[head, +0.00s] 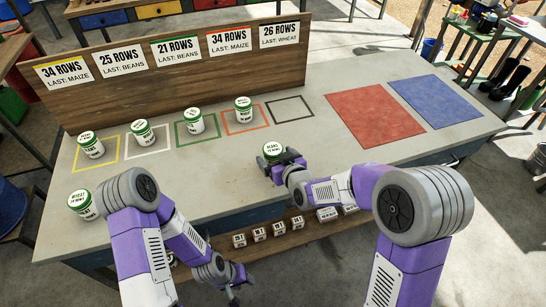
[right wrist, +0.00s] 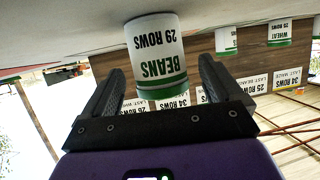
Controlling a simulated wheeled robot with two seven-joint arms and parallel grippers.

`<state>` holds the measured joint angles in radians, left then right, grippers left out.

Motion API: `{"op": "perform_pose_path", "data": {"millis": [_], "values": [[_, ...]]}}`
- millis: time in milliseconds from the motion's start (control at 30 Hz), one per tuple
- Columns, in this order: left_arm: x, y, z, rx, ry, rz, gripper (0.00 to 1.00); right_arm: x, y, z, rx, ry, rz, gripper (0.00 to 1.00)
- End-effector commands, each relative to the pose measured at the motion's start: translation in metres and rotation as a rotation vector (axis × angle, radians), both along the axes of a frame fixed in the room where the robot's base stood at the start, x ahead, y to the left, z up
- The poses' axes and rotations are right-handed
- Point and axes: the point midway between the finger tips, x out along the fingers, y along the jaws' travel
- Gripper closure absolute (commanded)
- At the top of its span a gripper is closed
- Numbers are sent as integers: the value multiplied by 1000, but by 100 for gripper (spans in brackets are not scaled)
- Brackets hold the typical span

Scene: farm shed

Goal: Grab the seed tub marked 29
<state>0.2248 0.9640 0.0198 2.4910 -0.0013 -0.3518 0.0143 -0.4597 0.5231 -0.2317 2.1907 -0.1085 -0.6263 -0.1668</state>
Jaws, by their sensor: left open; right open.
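The seed tub marked BEANS 29 ROWS (right wrist: 157,50) is white with green bands and appears upside down in the right wrist view. In the head view the tub (head: 272,150) stands on the bench near its front edge, its small label hard to read. My right gripper (head: 279,165) is open at this tub. In the right wrist view its two fingers (right wrist: 160,85) stand either side of the tub, with a gap on each side. My left gripper (head: 232,292) is open and empty, low in front of the bench.
Several similar tubs stand on coloured outlines, one on the orange outline (head: 243,109). A wheat tub (head: 83,205) stands at the left front. The black outline (head: 290,109) is empty. Red (head: 375,115) and blue (head: 436,101) mats lie clear at right. A sign board (head: 180,75) backs the bench.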

Motion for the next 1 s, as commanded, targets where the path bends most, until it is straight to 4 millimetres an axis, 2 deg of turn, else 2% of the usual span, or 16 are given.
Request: {"op": "perform_pose_path", "data": {"millis": [33,200,467,833,1000], "values": [[0,0,-4,0,0,0,57,7,3,-6,-1,1,0,7],[0,0,-7,0,0,0,57,21,9,-11,0,1,1,7],[0,0,-6,0,0,0,57,23,10,-11,0,2,1,7],[0,0,-6,0,0,0,57,23,10,-11,0,2,1,64],[0,0,-6,0,0,0,57,23,10,-10,1,1,1,67]]}}
